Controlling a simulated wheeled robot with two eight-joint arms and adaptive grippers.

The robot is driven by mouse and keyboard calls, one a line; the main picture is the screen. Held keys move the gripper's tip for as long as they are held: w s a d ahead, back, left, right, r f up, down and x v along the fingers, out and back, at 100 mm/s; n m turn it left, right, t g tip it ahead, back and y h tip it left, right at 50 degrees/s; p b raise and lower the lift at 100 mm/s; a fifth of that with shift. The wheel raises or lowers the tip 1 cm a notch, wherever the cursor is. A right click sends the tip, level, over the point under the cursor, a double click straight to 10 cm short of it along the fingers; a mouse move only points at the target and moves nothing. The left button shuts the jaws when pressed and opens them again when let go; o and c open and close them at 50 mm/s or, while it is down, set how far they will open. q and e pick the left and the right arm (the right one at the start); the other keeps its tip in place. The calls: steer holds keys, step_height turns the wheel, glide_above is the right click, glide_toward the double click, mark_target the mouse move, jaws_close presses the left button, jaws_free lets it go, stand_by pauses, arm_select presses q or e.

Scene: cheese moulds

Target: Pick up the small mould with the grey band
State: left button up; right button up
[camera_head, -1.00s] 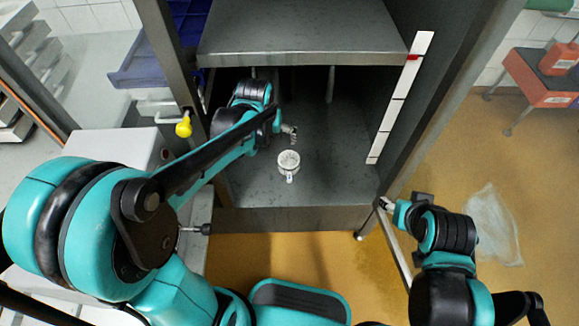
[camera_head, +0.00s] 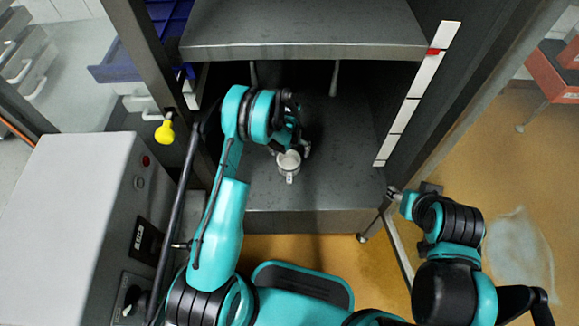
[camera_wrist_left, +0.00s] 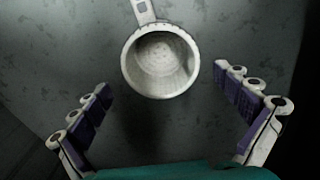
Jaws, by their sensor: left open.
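A small white round mould (camera_head: 289,168) stands upright on the dark lower shelf, its open top up. In the left wrist view the mould (camera_wrist_left: 160,88) shows its hollow inside and a pale tab with a small grey-blue square; I cannot make out a band around its wall. My left gripper (camera_head: 298,146) is just behind and to the right of the mould in the head view, partly hidden by its own wrist. In the wrist view my left gripper (camera_wrist_left: 162,82) is open, its fingers spread either side below the mould, not touching it. My right gripper (camera_head: 394,193) is by the shelf's right front corner, too small to read.
The lower shelf (camera_head: 345,150) is otherwise bare, with an upper shelf (camera_head: 300,30) above it. A white-striped panel (camera_head: 410,100) bounds the right side. A grey machine box (camera_head: 70,200) is at left.

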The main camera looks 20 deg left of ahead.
mark_target(289, 166)
arm_select(q)
steer(key=f+b, duration=0.1)
steer(key=f, duration=0.1)
steer(key=f+b, duration=0.1)
steer(key=f, duration=0.2)
steer(key=shift+s+f+b, duration=0.25)
steer(key=shift+f+b, duration=0.15)
steer(key=shift+r, duration=0.1)
steer(key=shift+c, duration=0.3)
steer(key=c, duration=1)
